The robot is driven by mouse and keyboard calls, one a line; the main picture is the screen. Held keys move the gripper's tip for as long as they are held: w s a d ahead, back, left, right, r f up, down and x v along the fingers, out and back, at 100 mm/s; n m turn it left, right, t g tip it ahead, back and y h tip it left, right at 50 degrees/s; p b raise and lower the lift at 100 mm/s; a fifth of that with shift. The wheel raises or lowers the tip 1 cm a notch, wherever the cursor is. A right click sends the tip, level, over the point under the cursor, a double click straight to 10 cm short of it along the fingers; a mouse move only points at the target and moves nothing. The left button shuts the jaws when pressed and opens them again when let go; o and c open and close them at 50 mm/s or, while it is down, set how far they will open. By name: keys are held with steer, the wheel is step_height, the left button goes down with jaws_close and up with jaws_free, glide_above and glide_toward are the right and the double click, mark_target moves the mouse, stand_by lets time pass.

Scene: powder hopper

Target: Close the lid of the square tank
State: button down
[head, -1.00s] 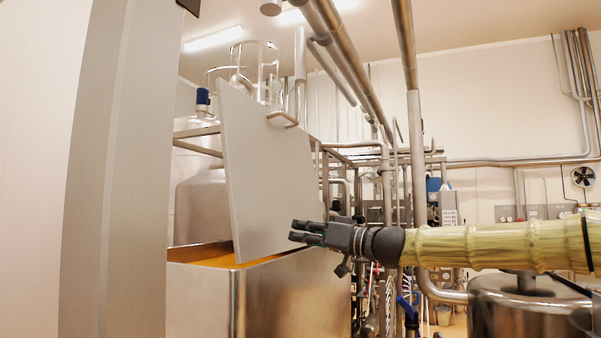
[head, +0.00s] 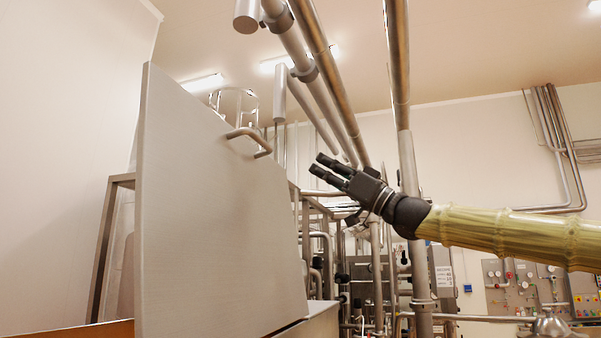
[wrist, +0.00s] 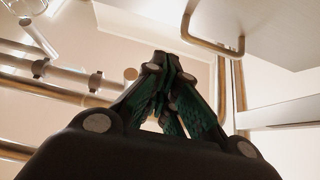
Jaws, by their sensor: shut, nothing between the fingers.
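The lid (head: 215,220) of the square tank stands raised, nearly upright, as a large grey panel in the head view. Its bent bar handle (head: 249,138) is near the top right edge; the handle also shows at the top of the wrist view (wrist: 208,42). The tank's rim (head: 310,318) shows at the bottom, with an orange-brown inner edge at lower left; most of the tank is out of frame. My gripper (head: 320,168) is to the right of the lid and handle, apart from both in the picture. Its fingers (wrist: 165,65) are shut and empty.
Overhead pipes (head: 312,70) run above my gripper. A vertical pipe (head: 410,180) stands beside my wrist in the picture. Pipework and a control panel (head: 520,285) are behind on the right.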

steer(key=w+a+r+p, duration=0.2)
steer(key=a+p, duration=0.2)
steer(key=a, duration=0.1)
steer(key=w+a+r+p, duration=0.2)
steer(key=w+a+p, duration=0.1)
steer(key=a, duration=0.3)
steer(key=shift+p, duration=0.75)
steer(key=shift+s+a+r, duration=0.1)
steer(key=shift+s+r, duration=0.05)
